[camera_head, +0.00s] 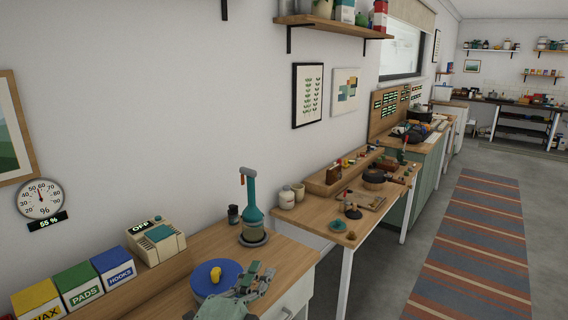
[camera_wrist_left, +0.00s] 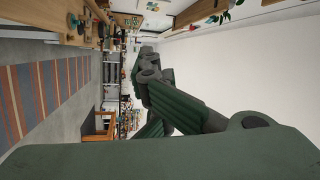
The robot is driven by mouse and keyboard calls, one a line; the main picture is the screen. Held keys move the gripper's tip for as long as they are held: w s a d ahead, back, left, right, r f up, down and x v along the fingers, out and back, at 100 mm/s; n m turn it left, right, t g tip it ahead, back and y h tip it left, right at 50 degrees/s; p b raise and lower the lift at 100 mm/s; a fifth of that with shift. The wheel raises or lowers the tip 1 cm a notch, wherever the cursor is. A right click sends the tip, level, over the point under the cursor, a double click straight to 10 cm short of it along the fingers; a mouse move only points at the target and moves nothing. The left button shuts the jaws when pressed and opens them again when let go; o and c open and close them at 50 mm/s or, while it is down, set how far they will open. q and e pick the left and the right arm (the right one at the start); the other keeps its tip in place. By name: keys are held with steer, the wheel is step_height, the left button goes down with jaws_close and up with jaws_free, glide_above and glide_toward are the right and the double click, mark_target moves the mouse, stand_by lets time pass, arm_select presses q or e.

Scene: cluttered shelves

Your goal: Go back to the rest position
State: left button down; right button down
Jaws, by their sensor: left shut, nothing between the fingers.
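My left gripper (camera_head: 262,270) shows at the bottom of the head view, over the front part of the near wooden bench. Its fingers are shut with nothing between them. In the left wrist view the dark green fingers (camera_wrist_left: 150,75) fill the middle, with the room turned on its side behind them. A blue round lid (camera_head: 215,278) with a yellow knob is just left of the gripper, partly hidden by it. I cannot tell whether they touch. My right gripper is in neither view.
The near bench (camera_head: 205,250) holds wax, pads and hooks boxes (camera_head: 82,284), a cream device (camera_head: 156,243) reading OFF and a teal tool (camera_head: 250,205). A second cluttered table (camera_head: 325,218) stands beyond. The striped rug (camera_head: 470,245) on the right is clear.

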arm_select(q)
steer(key=s+a+f+n+g+y, duration=0.4)
steer(key=s+a+f+n, duration=0.25)
steer(key=f, duration=0.25)
steer(key=s+a+f+n+g+y, duration=0.4)
steer(key=s+a+f+n, duration=0.25)
steer(key=f, duration=0.35)
steer(key=s+a+f+n+g+h, duration=0.15)
steer(key=s+f+g, duration=0.25)
steer(key=s, duration=0.7)
steer(key=s+f+n+g+y, duration=0.1)
steer(key=s+f+n+g, duration=0.25)
steer(key=s, duration=0.65)
step_height(320, 180, down, 26)
steer(key=s+f+m+g, duration=0.1)
steer(key=s, duration=0.1)
steer(key=s+a+f+g, duration=0.1)
steer(key=s+a+f, duration=0.2)
steer(key=s+f, duration=1.2)
steer(key=shift+s, duration=0.75)
